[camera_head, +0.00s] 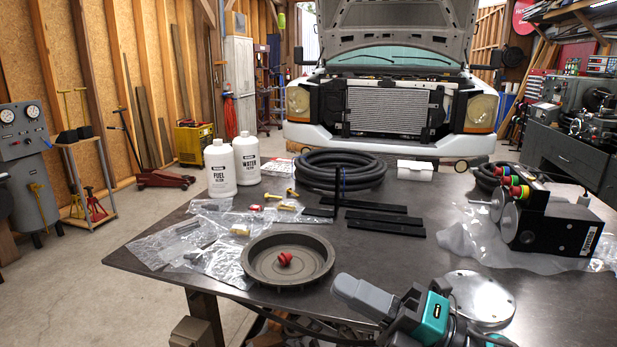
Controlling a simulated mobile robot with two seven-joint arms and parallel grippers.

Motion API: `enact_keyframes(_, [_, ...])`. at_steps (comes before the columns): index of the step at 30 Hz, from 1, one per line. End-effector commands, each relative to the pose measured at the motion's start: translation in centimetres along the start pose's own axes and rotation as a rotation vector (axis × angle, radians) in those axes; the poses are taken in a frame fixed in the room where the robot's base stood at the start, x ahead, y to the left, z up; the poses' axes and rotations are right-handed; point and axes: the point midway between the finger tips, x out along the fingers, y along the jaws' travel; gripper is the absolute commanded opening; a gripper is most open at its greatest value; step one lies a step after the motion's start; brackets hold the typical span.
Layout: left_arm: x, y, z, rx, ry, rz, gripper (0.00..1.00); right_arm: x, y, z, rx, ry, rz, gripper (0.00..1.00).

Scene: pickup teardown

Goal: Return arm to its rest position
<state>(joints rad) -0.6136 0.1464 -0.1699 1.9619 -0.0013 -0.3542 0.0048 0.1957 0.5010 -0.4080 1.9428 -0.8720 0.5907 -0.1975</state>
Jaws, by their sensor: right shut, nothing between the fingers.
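My right gripper (362,298) is at the bottom of the head view, right of centre, over the near edge of the dark workbench (290,215). Its grey fingers point up and to the left. They are shut with nothing between them. The teal and black part of my right arm runs down to the bottom edge of the picture. The fingers are to the right of and nearer than the round grey-brown dish (290,278), apart from it in the picture. My left gripper is not in view.
A silver disc (480,297) lies close right of my right arm. A black machine block (553,228) stands beyond on plastic sheeting. Black bars (385,222), a coiled hose (340,171) and two white bottles (220,170) sit farther back. Bare bench lies between dish and sheeting.

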Motion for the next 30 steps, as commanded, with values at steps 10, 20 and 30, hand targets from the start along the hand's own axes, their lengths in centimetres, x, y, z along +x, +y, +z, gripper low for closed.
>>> enact_keyframes(10, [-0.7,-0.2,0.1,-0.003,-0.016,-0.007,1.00,-13.0,-13.3,-0.5,1.007,-0.902,0.007,0.00])
enact_keyframes(20, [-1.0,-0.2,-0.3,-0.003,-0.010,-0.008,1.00,-24.1,-21.7,-11.5,1.583,-1.459,-0.091,0.00])
enact_keyframes(30, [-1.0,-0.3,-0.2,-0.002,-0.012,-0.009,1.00,-25.1,-22.3,-13.1,1.641,-1.516,-0.102,0.00])
